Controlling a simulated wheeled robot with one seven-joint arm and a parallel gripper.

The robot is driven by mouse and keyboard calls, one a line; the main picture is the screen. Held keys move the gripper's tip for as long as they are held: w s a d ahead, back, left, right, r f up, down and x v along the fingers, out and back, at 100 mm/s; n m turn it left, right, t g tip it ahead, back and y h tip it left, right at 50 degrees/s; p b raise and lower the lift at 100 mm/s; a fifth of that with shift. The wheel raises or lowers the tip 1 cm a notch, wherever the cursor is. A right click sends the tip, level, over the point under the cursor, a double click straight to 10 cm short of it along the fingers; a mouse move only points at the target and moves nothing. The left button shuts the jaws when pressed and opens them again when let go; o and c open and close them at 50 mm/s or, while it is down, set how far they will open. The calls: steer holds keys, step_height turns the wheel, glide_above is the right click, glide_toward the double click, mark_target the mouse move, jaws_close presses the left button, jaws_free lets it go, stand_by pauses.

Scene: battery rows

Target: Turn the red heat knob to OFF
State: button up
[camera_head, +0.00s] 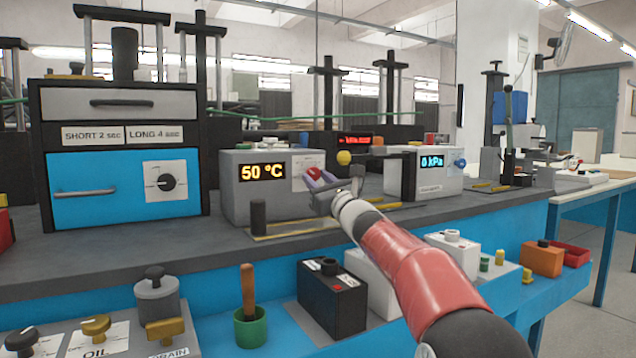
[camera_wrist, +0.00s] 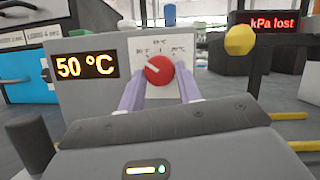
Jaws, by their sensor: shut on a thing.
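The red heat knob (camera_wrist: 159,69) sits on a white dial plate (camera_wrist: 140,50) on the front of a grey heater box (camera_wrist: 103,43). Its white pointer mark points to the upper left. Small temperature labels surround it, too blurred to read surely; I cannot make out an OFF mark. The box's display (camera_wrist: 84,66) reads 50 °C. My gripper (camera_wrist: 157,82) is shut on the knob, one purple finger at each side. In the head view, my gripper (camera_head: 318,181) is at the box's right front, partly hiding the knob (camera_head: 314,172).
A yellow knob (camera_wrist: 239,40) and a red "kPa lost" display (camera_wrist: 276,23) are to the right. A dark upright post (camera_head: 258,216) stands before the box at left. A blue-fronted oven (camera_head: 120,188) is further left. Yellow rails (camera_head: 290,231) lie in front.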

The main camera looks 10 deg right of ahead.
steer(key=n+y, duration=0.1)
steer(key=n, duration=0.1)
steer(key=n+g+y, duration=0.1)
steer(key=n, duration=0.1)
steer(key=shift+d+n, duration=0.2)
steer(key=shift+n, duration=0.2)
steer(key=shift+w+d+r+n+g+y+p, duration=0.1)
steer(key=shift+n+g+y, duration=0.2)
steer(key=shift+n, duration=0.55)
steer(key=shift+s+a+n+g+y+p, duration=0.15)
steer(key=shift+n+g, duration=0.3)
steer(key=shift+n, duration=0.35)
steer(key=shift+w+d+r+n+g+y+p, duration=0.15)
steer(key=shift+n+g+y, duration=0.15)
steer(key=shift+n, duration=0.55)
steer(key=shift+f+g, duration=0.1)
steer(key=shift+g, duration=0.15)
steer(key=o, duration=1)
steer(key=shift+c, duration=0.2)
steer(key=b+v, duration=0.2)
steer(key=v, duration=0.6)
